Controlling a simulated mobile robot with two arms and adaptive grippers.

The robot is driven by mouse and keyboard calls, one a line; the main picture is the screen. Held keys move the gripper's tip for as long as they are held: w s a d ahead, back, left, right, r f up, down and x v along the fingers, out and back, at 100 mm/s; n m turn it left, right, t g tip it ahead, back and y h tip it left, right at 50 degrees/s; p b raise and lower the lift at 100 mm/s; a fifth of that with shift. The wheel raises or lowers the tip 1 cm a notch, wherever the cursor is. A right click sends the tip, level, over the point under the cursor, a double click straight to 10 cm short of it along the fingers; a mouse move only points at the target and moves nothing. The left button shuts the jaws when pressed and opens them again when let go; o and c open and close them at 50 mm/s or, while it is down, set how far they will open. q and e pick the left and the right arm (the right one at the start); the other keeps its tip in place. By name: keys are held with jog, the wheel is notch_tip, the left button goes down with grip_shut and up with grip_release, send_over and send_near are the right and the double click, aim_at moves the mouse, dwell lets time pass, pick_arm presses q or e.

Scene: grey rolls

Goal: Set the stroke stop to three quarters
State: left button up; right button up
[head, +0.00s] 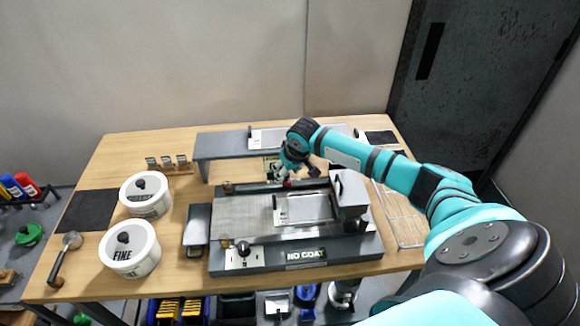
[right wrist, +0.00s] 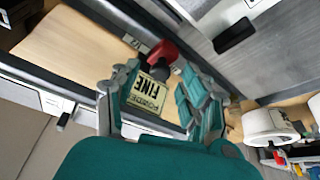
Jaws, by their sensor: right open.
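A grey coating machine (head: 235,210) with a "NO COAT" plate (head: 305,256) sits mid-table. A white dial plate with a dark knob (head: 243,248) is on its front left corner. A red knob (head: 288,183) is at the machine's back edge; it also shows in the right wrist view (right wrist: 162,54). My right gripper (head: 291,177) is at the back edge, close to the red knob. In the right wrist view its teal fingers (right wrist: 160,103) are apart, with the red knob just beyond the tips. I cannot tell whether they touch it. Any stop scale is unreadable. My left gripper is out of view.
A "FINE" card (right wrist: 147,94) shows between my fingers. A grey raised shelf (head: 222,145) stands behind the machine. Two white tubs (head: 130,262) (head: 146,207) and a dark mat (head: 88,211) are at left. A wire rack (head: 400,222) lies at right.

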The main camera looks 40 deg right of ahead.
jog(key=v, duration=1.1)
jog(key=shift+r, duration=0.25)
jog(key=shift+s, duration=0.15)
